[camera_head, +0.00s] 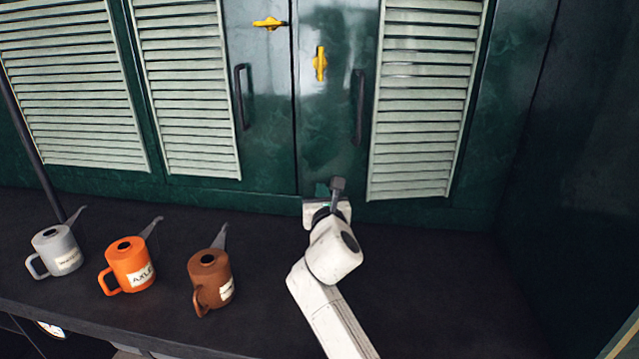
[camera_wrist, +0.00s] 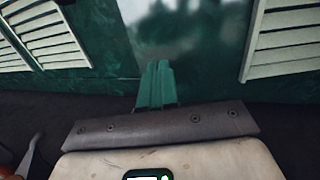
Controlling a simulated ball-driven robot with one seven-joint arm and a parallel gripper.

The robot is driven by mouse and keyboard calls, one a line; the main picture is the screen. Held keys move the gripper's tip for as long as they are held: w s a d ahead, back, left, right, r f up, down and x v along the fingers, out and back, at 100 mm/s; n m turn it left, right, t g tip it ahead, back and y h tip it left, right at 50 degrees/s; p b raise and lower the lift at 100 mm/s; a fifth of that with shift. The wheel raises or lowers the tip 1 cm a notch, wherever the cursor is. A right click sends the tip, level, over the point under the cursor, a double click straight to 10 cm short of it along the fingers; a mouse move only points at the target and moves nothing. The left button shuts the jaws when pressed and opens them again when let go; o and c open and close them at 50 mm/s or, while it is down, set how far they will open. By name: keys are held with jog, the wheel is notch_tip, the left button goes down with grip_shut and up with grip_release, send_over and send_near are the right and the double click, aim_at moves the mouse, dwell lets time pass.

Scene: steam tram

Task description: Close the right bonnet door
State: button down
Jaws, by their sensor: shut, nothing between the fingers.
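The right bonnet door (camera_head: 335,140) is dark green, with pale louvres on its right part and a dark vertical handle (camera_head: 358,107). Its yellow latch (camera_head: 320,63) stands upright. The door looks flush or nearly flush with the left door (camera_head: 262,150); I cannot tell whether a small gap is left. My gripper (camera_head: 337,188) is low in front of the right door's bottom edge, below the handle. In the wrist view the green fingers of my gripper (camera_wrist: 157,85) are together and empty, pointing at the door (camera_wrist: 195,45). Whether they touch it is unclear.
The left door has a handle (camera_head: 241,97) and a yellow latch (camera_head: 269,23) lying level. A grey can (camera_head: 58,250), an orange can (camera_head: 130,264) and a brown can (camera_head: 209,282) stand on the dark ledge (camera_head: 450,290), left of my arm. The ledge on the right is clear.

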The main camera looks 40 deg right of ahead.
aim_at(319, 177)
jog(key=shift+x, duration=2.6)
